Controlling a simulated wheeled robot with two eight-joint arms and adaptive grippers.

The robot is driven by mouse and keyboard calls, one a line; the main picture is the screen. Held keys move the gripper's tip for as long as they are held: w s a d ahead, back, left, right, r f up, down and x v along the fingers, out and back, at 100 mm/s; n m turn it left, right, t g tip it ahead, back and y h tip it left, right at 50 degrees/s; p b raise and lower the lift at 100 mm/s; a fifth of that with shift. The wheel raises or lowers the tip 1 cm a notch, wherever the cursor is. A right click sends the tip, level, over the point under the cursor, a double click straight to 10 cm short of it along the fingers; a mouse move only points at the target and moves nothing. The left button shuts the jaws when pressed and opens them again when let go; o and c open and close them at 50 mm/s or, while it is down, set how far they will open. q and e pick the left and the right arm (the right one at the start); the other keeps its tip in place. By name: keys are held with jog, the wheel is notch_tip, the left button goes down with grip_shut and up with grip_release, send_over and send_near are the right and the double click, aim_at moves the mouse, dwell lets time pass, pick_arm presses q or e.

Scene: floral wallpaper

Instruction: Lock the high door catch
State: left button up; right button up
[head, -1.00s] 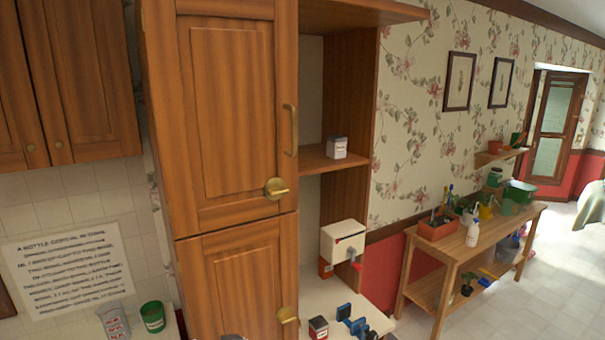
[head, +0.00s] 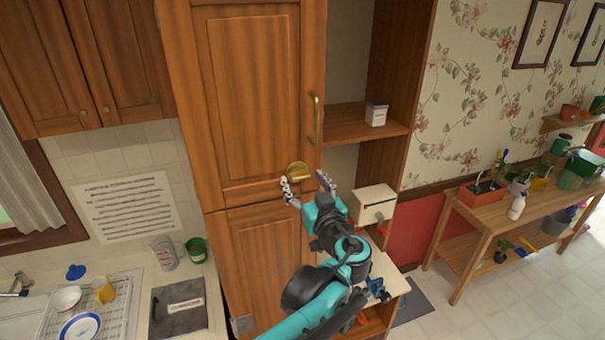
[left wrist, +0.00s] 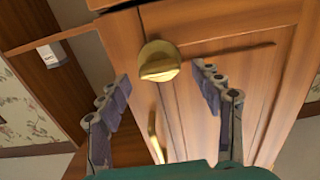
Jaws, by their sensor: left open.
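The high door catch (head: 297,172), a round brass piece with a turning bar, sits low on the right side of the tall upper wooden door (head: 245,90). My left gripper (head: 305,182) is open just in front of it, one finger on each side in the picture. In the left wrist view the catch (left wrist: 158,62) shows beyond and between the two spread fingertips (left wrist: 160,85), apart from them. Its bar lies about level across the knob. A brass pull handle (head: 316,119) is above the catch. The lower door's catch is hidden behind my arm. My right gripper is not in view.
An open shelf (head: 365,128) with a small box (head: 376,114) is to the right. Below it a white box with a red crank (head: 374,204) stands close to my gripper. A counter with a dish rack (head: 95,305) is at left. A wooden bench (head: 480,215) is at right.

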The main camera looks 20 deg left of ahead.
pick_arm(q)
jog(key=shift+x, duration=0.85)
jog(key=shift+a, duration=0.1)
jog(key=c, duration=1.2)
jog(key=shift+o, duration=0.2)
